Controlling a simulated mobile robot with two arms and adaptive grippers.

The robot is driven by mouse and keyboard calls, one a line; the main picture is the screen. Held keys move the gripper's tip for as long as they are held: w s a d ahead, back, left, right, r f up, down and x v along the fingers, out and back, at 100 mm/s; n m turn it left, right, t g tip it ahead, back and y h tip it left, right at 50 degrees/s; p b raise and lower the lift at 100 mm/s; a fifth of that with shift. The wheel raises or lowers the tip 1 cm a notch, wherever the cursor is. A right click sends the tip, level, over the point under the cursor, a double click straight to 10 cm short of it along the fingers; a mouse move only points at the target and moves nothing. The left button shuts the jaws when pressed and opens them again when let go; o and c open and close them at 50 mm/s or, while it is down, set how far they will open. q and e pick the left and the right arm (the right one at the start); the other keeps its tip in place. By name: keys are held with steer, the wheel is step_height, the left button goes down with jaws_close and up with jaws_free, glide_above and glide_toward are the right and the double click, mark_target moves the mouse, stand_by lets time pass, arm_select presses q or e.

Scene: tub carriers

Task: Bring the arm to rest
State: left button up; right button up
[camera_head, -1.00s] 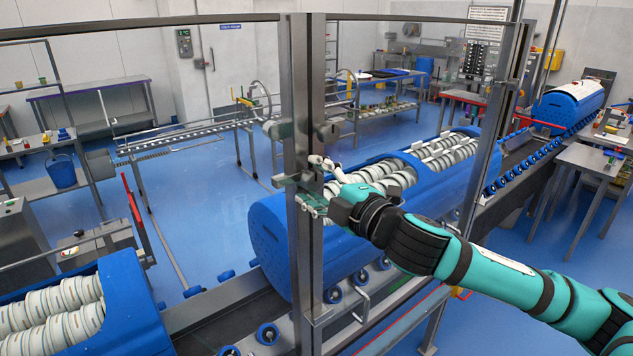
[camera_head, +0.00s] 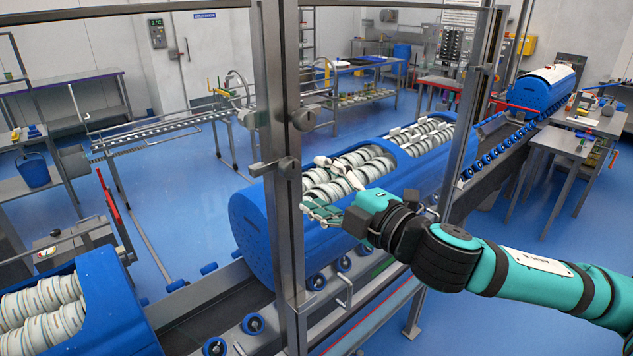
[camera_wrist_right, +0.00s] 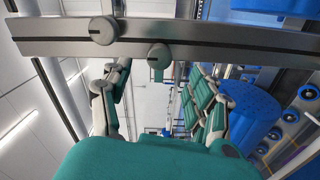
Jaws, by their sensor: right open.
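My right arm comes in from the right in the head view. Its right gripper (camera_head: 320,188) has teal and white fingers spread open and empty, just to the right of the upright metal post (camera_head: 279,110). In the right wrist view the open fingers stand to either side of an empty gap (camera_wrist_right: 155,98). Whether any finger touches the post is hard to tell. My left gripper is not in view.
A blue tub carrier (camera_head: 262,230) with rows of white tubs lies on the roller conveyor behind the post. Another carrier (camera_head: 112,300) is at lower left, and a third (camera_head: 528,92) at far right. A metal frame bar (camera_wrist_right: 200,42) crosses the wrist view close by.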

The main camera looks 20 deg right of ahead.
steer(key=shift+w, duration=0.1)
steer(key=s+a+f+m+g+h, duration=0.1)
steer(key=s+f+m+g+h, duration=0.3)
steer(key=f, duration=0.7)
steer(key=s+f+m+g, duration=0.1)
steer(key=s+f+m, duration=0.1)
steer(key=f+m, duration=0.65)
steer(key=s+d+f+m+g+h, duration=0.2)
steer(key=s+f+m+g, duration=0.5)
steer(key=s+f, duration=1.3)
step_height(320, 180, down, 32)
steer(key=n+g+b, duration=0.3)
steer(key=b, duration=0.5)
steer(key=s+d+f+b, duration=0.1)
steer(key=s+f+b, duration=0.2)
steer(key=s+f, duration=0.6)
steer(key=s+d+f+g+b, duration=0.1)
steer(key=s+f+b, duration=0.2)
steer(key=s+f, duration=0.5)
step_height(320, 180, down, 7)
steer(key=shift+s+d+r, duration=0.15)
steer(key=shift+s+d, duration=0.1)
steer(key=shift+s, duration=0.15)
